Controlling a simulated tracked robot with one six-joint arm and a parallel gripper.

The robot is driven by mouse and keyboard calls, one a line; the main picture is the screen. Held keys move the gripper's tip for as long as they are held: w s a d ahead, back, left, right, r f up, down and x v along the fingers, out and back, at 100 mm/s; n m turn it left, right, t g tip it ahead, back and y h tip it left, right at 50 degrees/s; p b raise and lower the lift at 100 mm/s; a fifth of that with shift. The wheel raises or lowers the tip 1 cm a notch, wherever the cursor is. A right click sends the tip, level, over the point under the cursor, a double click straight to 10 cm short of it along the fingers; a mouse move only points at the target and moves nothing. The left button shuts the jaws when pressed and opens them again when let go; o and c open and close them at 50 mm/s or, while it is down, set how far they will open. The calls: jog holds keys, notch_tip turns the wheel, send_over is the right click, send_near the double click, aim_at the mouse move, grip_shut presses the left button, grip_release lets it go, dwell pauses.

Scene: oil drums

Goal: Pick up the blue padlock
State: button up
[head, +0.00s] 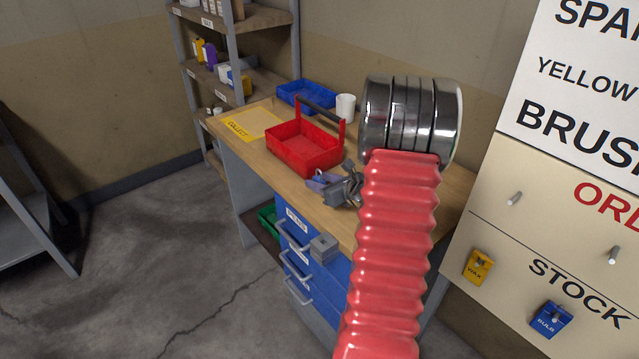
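My red ribbed arm with its chrome collar reaches up over the workbench. A small dark grey mechanism at its left edge looks like my gripper (345,190), partly hidden behind the arm. A small blue-violet object (318,182) lies at the bench top right beside it, partly covered by the grey parts. It may be the blue padlock, but it is too small to be sure. I cannot tell whether the gripper touches it or whether its fingers are open or shut.
A red tote (300,150) with a dark handle, a blue tray (305,96), a white cup (345,106) and a yellow mat (252,124) are on the workbench (232,135). Blue drawers (330,275) are below. Shelves stand behind; a cream board (560,210) stands at right.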

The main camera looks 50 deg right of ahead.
jog(key=shift+w+f, duration=0.1)
jog(key=shift+w, duration=0.1)
jog(key=shift+c, duration=0.6)
grip_shut()
